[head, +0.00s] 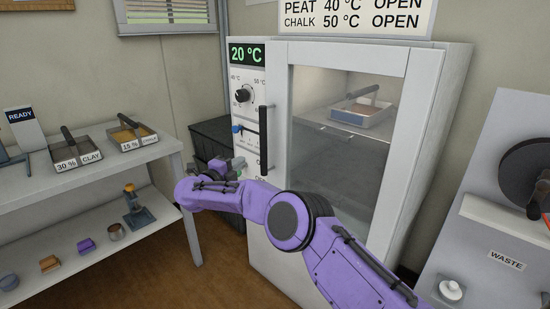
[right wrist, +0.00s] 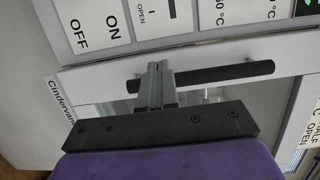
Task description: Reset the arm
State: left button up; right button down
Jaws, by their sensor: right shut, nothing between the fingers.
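My right arm (head: 345,265) reaches in from the lower right across the front of a white oven-like cabinet (head: 445,110). My right gripper (head: 238,164) is shut and empty, close to the cabinet's control panel and left of the lower end of its black door handle (head: 264,140). In the right wrist view, the shut fingers (right wrist: 157,70) overlap the dark handle bar (right wrist: 225,74); I cannot tell whether they touch it. ON, OFF and OPEN labels show beyond them. My left gripper is in neither view.
The cabinet's glass door (head: 345,150) looks shut, with a tray (head: 362,112) inside. Its display (head: 246,54) reads 20 °C, above a dial (head: 243,95) and a blue knob (head: 237,129). Shelving (head: 100,170) with trays stands left; a WASTE-labelled unit (head: 480,250) stands right.

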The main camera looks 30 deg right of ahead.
jog(key=v, duration=0.4)
jog(key=shift+w+a, duration=0.25)
jog(key=shift+w, duration=0.15)
jog(key=s+a+f+n+t+y+p, duration=0.1)
jog(key=a+f+n+t+y, duration=0.2)
jog(key=f+n, duration=0.35)
jog(key=s+a+f+n+t+y, duration=0.25)
jog(key=a+f+n, duration=0.2)
jog(key=f, duration=0.35)
jog(key=s+f+n+y+p, duration=0.2)
jog(key=s+f+n+y, duration=0.3)
jog(key=s+f+n, duration=0.35)
jog(key=s+d+f+n+g+y+p, duration=0.1)
jog(key=s+d+f+g+p, duration=0.3)
jog(key=s, duration=0.7)
jog(key=s+d+f+n+g+y+b, duration=0.1)
jog(key=s+f+n+g+y, duration=0.1)
jog(key=s+f, duration=0.6)
jog(key=s+d+r+g+p, duration=0.2)
jog(key=s+r, duration=0.1)
jog(key=s, duration=0.7)
jog(key=s+d+r+n+g+h+p, duration=0.1)
jog(key=s+d+r+g+p, duration=0.1)
jog(key=s, duration=0.9)
jog(key=shift+d+r+g, duration=0.35)
jog(key=shift+d+r, duration=0.25)
jog(key=shift+d, duration=0.05)
